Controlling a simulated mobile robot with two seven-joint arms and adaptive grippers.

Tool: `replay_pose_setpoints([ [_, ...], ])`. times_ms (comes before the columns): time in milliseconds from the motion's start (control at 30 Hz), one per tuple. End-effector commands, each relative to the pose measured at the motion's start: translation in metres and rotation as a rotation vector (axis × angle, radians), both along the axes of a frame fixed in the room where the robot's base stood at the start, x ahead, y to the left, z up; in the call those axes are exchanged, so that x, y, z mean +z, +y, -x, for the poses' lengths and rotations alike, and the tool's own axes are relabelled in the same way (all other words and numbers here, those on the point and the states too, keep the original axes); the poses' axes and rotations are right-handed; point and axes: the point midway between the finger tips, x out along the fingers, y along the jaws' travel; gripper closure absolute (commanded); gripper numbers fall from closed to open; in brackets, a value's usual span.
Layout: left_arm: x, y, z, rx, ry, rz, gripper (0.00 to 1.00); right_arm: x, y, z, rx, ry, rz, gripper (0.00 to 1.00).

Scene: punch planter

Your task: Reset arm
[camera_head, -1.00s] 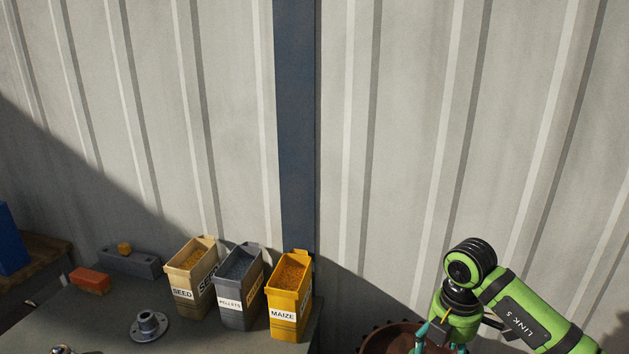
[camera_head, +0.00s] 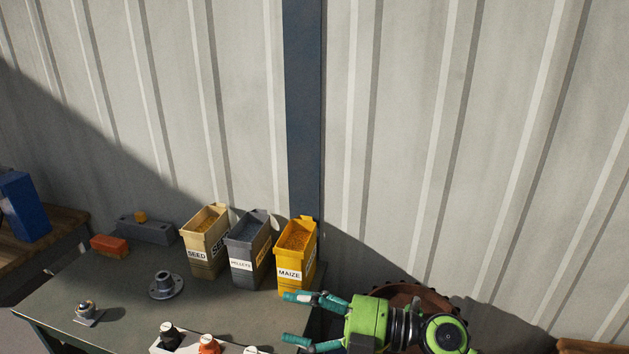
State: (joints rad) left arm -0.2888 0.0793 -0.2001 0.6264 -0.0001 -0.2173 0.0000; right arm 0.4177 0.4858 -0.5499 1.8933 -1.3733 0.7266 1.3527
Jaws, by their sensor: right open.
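My right arm is green and comes in at the lower right of the head view. Its gripper (camera_head: 300,319) points left with its two teal fingers spread apart. It is open and nothing shows between the fingers. The gripper is over or beside the right edge of the grey table (camera_head: 90,278), just in front of the yellow MAIZE bin (camera_head: 297,256). I cannot tell whether the upper finger touches anything. My left gripper is not in view.
A grey PELLETS bin (camera_head: 247,252) and a beige SEED bin (camera_head: 205,243) stand left of the MAIZE bin. A flanged metal part (camera_head: 165,285), an orange-red block (camera_head: 109,246) and a grey block (camera_head: 147,230) lie further left.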

Motion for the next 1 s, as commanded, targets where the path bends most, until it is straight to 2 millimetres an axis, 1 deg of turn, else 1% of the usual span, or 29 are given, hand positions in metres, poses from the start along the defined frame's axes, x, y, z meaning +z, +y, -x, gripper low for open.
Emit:
replay_pose_setpoints([
  [33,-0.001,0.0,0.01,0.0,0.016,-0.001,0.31,0.019,-0.003,-0.002,-0.072,-0.01,-0.134,0.28],
  [67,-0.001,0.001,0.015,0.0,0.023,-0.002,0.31,0.03,-0.007,-0.005,-0.126,-0.016,-0.209,0.28],
  [100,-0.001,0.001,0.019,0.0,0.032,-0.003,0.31,0.042,-0.017,-0.011,-0.208,-0.018,-0.301,0.28],
  [133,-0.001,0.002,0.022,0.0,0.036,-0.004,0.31,0.049,-0.027,-0.016,-0.274,-0.012,-0.366,0.28],
  [167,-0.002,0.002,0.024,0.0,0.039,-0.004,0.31,0.054,-0.038,-0.021,-0.345,-0.003,-0.422,0.28],
  [200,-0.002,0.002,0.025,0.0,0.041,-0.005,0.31,0.056,-0.055,-0.028,-0.445,0.018,-0.488,0.28],
  [267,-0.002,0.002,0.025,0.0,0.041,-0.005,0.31,0.053,-0.083,-0.037,-0.603,0.066,-0.563,0.28],
  [300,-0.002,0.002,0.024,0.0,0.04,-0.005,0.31,0.044,-0.103,-0.042,-0.714,0.109,-0.598,0.28],
  [367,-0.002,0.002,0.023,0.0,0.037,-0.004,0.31,0.024,-0.133,-0.046,-0.879,0.19,-0.622,0.28],
  [400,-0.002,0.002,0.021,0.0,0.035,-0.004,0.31,0.006,-0.151,-0.046,-0.987,0.254,-0.622,0.28],
  [433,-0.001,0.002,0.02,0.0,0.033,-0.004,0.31,-0.009,-0.165,-0.044,-1.066,0.306,-0.611,0.28],
  [467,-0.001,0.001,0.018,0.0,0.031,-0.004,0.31,-0.026,-0.177,-0.04,-1.141,0.364,-0.595,0.28],
  [500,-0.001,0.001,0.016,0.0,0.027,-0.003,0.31,-0.051,-0.192,-0.032,-1.237,0.446,-0.559,0.28],
  [533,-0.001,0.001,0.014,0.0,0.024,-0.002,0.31,-0.07,-0.202,-0.024,-1.303,0.515,-0.525,0.28],
  [567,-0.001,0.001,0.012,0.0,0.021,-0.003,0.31,-0.089,-0.21,-0.014,-1.361,0.581,-0.484,0.28],
  [600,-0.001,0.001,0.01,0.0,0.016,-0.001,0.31,-0.114,-0.219,0.001,-1.427,0.672,-0.423,0.28],
  [667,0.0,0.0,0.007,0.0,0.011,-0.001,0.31,-0.146,-0.227,0.026,-1.498,0.801,-0.326,0.28],
  [700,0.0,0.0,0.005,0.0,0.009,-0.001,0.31,-0.164,-0.23,0.043,-1.53,0.876,-0.262,0.28],
  [767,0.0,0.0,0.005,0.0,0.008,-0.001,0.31,-0.185,-0.231,0.067,-1.558,0.979,-0.172,0.28],
  [800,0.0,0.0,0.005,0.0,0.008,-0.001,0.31,-0.197,-0.231,0.082,-1.568,1.038,-0.117,0.28],
  [900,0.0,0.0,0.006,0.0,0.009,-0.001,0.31,-0.219,-0.229,0.118,-1.57,1.169,0.01,0.28],
  [1000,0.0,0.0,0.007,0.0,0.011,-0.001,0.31,-0.235,-0.225,0.152,-1.554,1.283,0.126,0.28],
])
